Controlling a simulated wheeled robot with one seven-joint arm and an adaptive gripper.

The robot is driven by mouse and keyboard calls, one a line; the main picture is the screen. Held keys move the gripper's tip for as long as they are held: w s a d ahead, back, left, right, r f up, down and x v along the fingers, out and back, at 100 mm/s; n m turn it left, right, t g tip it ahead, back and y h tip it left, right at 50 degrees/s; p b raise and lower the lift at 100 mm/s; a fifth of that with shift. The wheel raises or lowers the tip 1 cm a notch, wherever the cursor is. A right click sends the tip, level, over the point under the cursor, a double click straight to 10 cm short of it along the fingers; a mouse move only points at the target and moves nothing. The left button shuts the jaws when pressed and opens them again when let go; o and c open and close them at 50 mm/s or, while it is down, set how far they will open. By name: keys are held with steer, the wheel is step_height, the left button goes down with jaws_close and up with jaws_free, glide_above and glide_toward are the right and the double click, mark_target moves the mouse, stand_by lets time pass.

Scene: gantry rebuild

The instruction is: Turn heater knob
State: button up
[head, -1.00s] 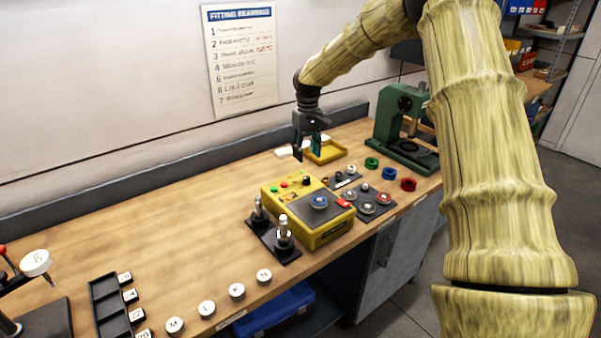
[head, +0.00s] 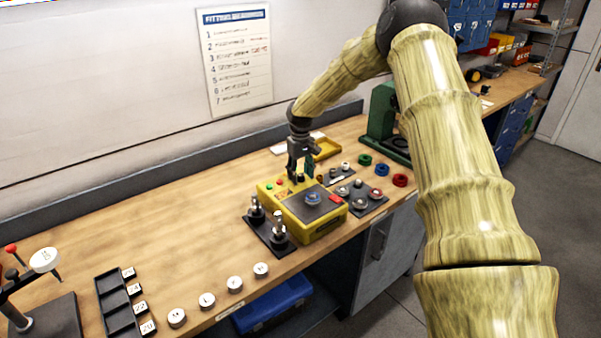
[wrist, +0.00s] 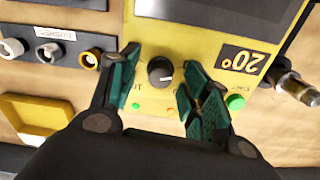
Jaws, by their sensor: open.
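The yellow heater box (head: 322,228) stands on the wooden bench in the head view, with a dark top plate and a blue-rimmed ring on it. In the wrist view its yellow panel (wrist: 190,42) carries a black knob (wrist: 160,72) with a pale pointer mark, a green button (wrist: 235,102) and a display reading 20°. My gripper (head: 301,176) points down over the back of the box. In the wrist view my gripper (wrist: 158,95) is open, with one green finger on each side of the knob and a gap to it. Contact is not visible. In the head view the knob is hidden by the fingers.
A black stand with two metal posts (head: 279,236) is close in front of the box. A tray of small rings (head: 361,205) lies to its right. A yellow tray (head: 328,149) and a green press (head: 378,118) stand behind.

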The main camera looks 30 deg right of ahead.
steer(key=shift+w+f, duration=0.1)
steer(key=shift+w, duration=0.05)
steer(key=shift+s+d+r, duration=0.1)
steer(key=shift+s+r, duration=0.1)
steer(key=shift+s, duration=0.05)
steer(key=c, duration=0.7)
jaws_close()
steer(key=shift+m, duration=0.3)
steer(key=m, duration=0.6)
steer(key=shift+b, duration=0.35)
steer(key=m, duration=0.3)
steer(key=shift+m, duration=2)
